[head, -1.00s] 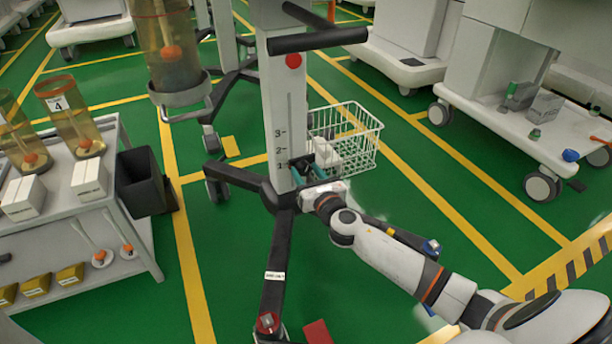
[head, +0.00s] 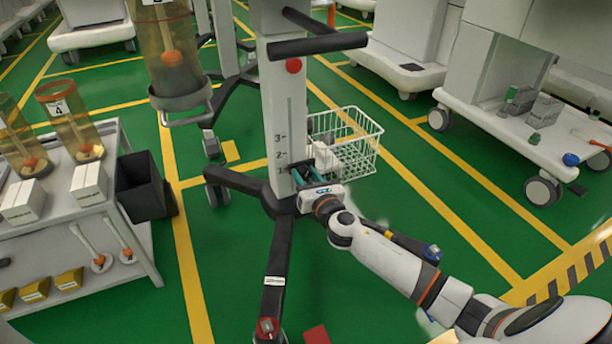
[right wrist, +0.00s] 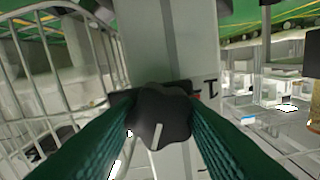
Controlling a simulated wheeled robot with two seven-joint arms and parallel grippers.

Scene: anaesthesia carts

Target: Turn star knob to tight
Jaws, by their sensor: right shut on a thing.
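The black star knob (right wrist: 160,115) sits on the pale column (right wrist: 165,40) in the right wrist view, with a white line on its face slanting just off vertical. A letter T mark (right wrist: 211,90) is on the column to the right of the knob. My right gripper (right wrist: 160,122) has its green fingers on both sides of the knob and is shut on it. In the head view my right gripper (head: 303,174) is low on the scaled column (head: 283,120), and the knob is hidden there. My left gripper is not in view.
A white wire basket (head: 345,140) is beside the column, close to my right gripper. Black base legs (head: 272,270) spread over the green floor. A black bin (head: 145,190) and a cart (head: 135,225) with jars stand at left.

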